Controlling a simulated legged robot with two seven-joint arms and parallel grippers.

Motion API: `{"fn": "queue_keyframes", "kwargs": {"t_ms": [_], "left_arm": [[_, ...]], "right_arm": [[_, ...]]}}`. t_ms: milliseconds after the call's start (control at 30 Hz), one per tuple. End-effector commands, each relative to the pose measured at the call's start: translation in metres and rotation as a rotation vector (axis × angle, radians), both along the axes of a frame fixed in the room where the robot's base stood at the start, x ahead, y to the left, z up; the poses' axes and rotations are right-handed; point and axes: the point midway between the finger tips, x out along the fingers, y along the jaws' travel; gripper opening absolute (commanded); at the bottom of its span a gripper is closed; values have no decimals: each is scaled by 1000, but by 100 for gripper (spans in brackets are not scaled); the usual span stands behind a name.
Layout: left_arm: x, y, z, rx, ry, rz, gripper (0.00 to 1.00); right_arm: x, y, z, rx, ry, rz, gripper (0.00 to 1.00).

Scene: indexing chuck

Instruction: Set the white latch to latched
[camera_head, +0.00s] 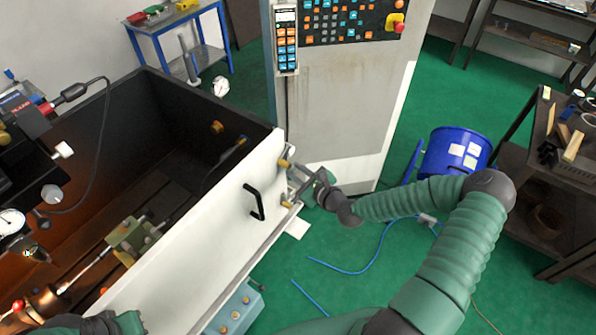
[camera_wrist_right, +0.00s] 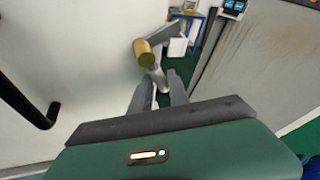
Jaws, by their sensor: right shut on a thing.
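The latch (camera_wrist_right: 157,76) is a pale lever beside a round brass knob (camera_wrist_right: 144,50) in the right wrist view. In the head view the brass knob (camera_head: 285,163) shows at the right end of the machine's white front panel (camera_head: 215,225). My right gripper (camera_head: 297,184) is at that panel end. In the right wrist view its two fingers (camera_wrist_right: 158,90) stand on either side of the lever's lower end, shut on it. The fingers hide part of the latch in the head view. Only a piece of my left arm shows at the bottom left; its fingers are out of view.
A black handle (camera_head: 254,203) sticks out of the white panel close to my right gripper. A tall control cabinet (camera_head: 340,110) stands just behind. A blue bin (camera_head: 453,152) and dark shelving (camera_head: 540,190) are at the right. Blue hose (camera_head: 362,262) lies on the green floor.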

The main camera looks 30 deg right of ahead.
Motion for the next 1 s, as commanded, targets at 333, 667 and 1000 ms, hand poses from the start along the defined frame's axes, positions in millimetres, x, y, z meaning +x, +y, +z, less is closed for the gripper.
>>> {"fn": "queue_keyframes", "kwargs": {"t_ms": [333, 667, 1000], "left_arm": [[0, 0, -1, 0, 0, 0, 0], [0, 0, -1, 0, 0, 0, 0], [0, 0, -1, 0, 0, 0, 0]], "right_arm": [[-6, 11, -11, 18, 29, 22, 0], [-6, 11, -11, 17, 29, 21, 39], [-4, 7, -8, 14, 22, 18, 39]]}}
